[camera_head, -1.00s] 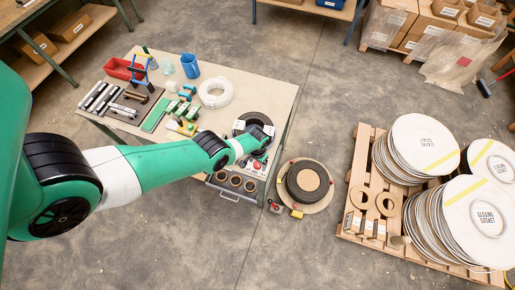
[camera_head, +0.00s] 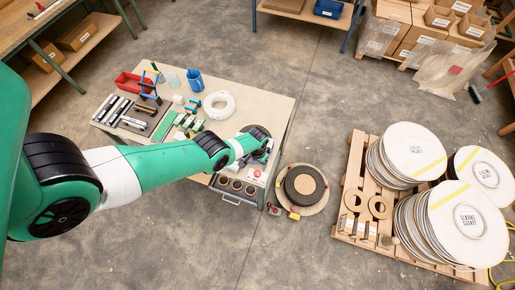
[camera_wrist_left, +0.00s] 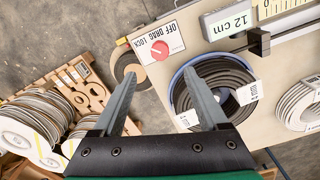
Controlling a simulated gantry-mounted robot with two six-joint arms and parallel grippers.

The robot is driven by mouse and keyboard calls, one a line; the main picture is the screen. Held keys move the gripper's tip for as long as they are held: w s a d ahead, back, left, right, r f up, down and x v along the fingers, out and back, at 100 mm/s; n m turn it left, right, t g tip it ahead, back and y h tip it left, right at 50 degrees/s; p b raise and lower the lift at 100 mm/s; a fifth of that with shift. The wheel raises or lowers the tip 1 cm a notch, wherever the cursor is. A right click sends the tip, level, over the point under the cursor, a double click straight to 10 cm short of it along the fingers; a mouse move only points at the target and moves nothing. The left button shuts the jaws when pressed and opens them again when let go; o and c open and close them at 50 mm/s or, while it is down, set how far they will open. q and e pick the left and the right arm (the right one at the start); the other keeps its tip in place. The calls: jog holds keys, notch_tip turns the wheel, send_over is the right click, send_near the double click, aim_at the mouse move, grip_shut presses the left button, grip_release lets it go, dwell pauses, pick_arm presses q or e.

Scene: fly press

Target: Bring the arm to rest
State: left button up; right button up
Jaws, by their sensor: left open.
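My left arm (camera_head: 165,160) comes in from the left in the head view and reaches over the workbench (camera_head: 265,98). My left gripper (camera_wrist_left: 159,82) is open in the wrist view, its two fingers apart with nothing between them. Beyond the fingers are a black coil (camera_wrist_left: 222,68) with white tags and a white panel with a red knob (camera_wrist_left: 160,49) marked OFF DRAG LOCK. The black coil also shows in the head view (camera_head: 258,131), partly hidden by the arm's end. My right gripper is not in view.
A round reel stand (camera_head: 303,187) is on the floor right of the bench. A pallet (camera_head: 357,183) with stacked discs stands further right. Open floor lies between.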

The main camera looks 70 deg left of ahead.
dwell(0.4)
